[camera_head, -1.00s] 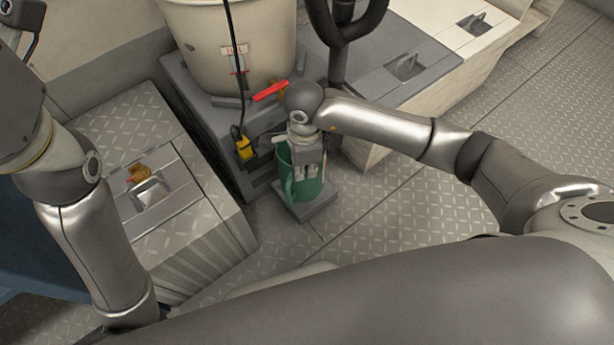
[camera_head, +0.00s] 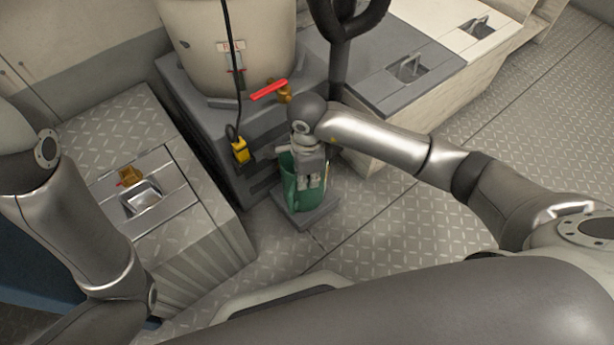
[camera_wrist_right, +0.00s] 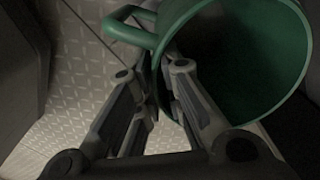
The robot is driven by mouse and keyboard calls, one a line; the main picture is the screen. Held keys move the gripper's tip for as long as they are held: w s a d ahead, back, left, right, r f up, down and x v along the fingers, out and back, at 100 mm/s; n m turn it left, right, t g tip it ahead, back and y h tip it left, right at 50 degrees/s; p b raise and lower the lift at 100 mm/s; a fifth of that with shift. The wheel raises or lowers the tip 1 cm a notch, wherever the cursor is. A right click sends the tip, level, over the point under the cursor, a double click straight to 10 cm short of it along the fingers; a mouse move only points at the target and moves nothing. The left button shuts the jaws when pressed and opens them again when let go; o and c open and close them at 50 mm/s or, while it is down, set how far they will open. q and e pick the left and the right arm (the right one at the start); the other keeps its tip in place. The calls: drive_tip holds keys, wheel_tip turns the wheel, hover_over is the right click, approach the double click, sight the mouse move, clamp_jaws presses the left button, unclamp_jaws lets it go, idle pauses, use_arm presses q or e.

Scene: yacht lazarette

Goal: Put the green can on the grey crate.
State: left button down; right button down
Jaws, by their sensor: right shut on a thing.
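The green can (camera_head: 290,187) is an open-topped vessel with a side handle, which shows at upper left in the right wrist view (camera_wrist_right: 262,100). My right gripper (camera_head: 312,180) reaches down on it and is shut on its wall near the handle. The can appears upright, directly over a low grey block (camera_head: 315,217) on the floor; whether its base touches is hidden. A larger dark grey slotted box (camera_head: 208,128) stands just behind. I cannot tell which of the two is the grey crate. My left gripper is out of view.
A locker with a latch (camera_head: 140,198) is at left. Open tread-plate floor (camera_head: 385,215) lies to the right.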

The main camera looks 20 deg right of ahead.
drive_tip(key=c, duration=1.6)
unclamp_jaws()
drive_tip(key=shift+o, duration=0.2)
drive_tip(key=shift+r, duration=0.1)
